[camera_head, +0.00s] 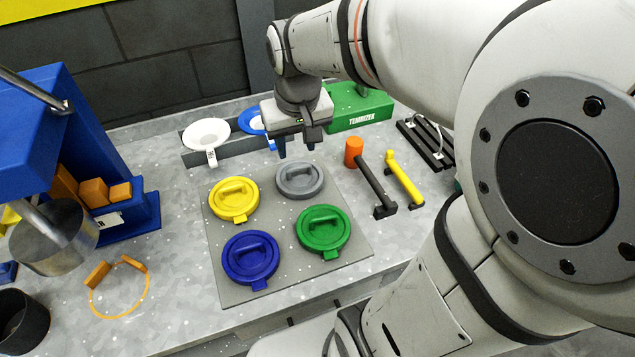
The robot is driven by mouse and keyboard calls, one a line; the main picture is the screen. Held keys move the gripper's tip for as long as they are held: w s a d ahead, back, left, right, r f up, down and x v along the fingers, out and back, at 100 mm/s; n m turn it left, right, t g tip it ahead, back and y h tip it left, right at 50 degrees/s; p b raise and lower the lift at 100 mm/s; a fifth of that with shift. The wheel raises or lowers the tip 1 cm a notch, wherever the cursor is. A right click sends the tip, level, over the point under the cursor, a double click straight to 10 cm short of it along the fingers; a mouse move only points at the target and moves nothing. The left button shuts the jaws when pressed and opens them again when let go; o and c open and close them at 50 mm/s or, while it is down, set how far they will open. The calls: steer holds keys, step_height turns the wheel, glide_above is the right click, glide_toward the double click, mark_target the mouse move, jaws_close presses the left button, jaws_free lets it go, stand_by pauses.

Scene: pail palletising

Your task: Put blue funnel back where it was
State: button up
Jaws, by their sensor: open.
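The blue funnel (245,120) is at the back of the bench, to the right of a white funnel (208,132). Both appear to sit in a low grey rack (192,159). My gripper (297,147) is just right of the blue funnel in the picture and hides part of it. Its two dark fingers point down, spread apart, with nothing seen between them. The fingers are above the bench behind the grey lid.
A grey mat (222,240) holds yellow, grey, blue and green lids. An orange-headed mallet (354,150) and a yellow-handled tool (402,178) lie right of it. A green box (360,110) stands behind. A blue press (40,130) stands at left.

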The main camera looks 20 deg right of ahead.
steer(key=s+f, duration=0.1)
steer(key=s, duration=0.9)
steer(key=shift+s+d+f+t, duration=0.2)
steer(key=shift+f+t, duration=0.2)
steer(key=shift+c, duration=0.5)
